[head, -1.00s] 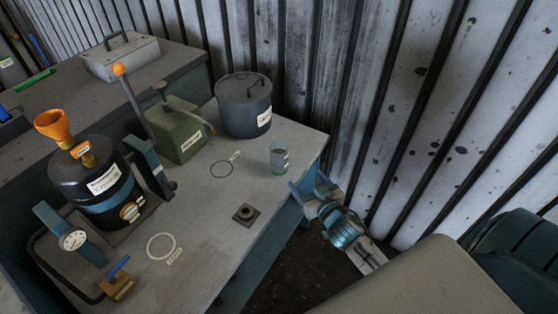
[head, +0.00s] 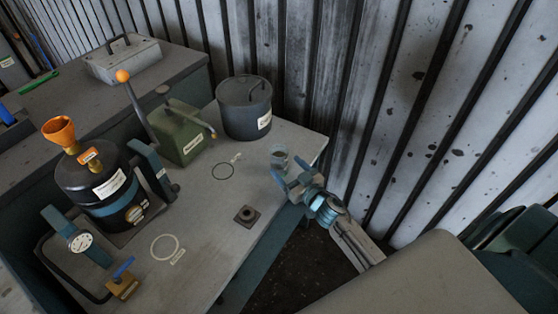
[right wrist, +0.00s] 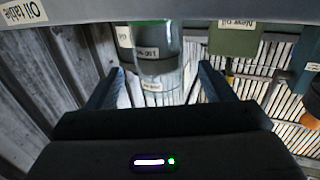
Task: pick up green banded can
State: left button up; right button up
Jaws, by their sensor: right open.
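The green banded can (head: 279,154) is a clear, greyish cylinder near the right edge of the table (head: 215,260). My right gripper (head: 289,173) is in front of it and hides its lower part in the head view. In the right wrist view the can (right wrist: 158,62) shows upside down, with a green band at its table end and a small label. It stands between the two open fingers of my right gripper (right wrist: 160,84), with a gap on each side. My left gripper is not in view.
A dark lidded pot (head: 244,108) and a green oil can (head: 182,135) stand behind and left of the can. A black tank with an orange funnel (head: 60,131) stands at the left. A small square block (head: 246,215) lies on the table. A corrugated wall (head: 400,110) is close behind.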

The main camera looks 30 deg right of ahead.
aim_at(284, 164)
jog(key=shift+w+a+f, duration=0.1)
jog(key=shift+w+a, duration=0.1)
jog(key=shift+w, duration=1.15)
jog(key=shift+w+a+f, duration=0.1)
jog(key=shift+w+a, duration=0.05)
jog(key=shift+w, duration=1.2)
jog(key=shift+r, duration=0.1)
jog(key=c, duration=1.1)
jog(key=shift+p, duration=0.3)
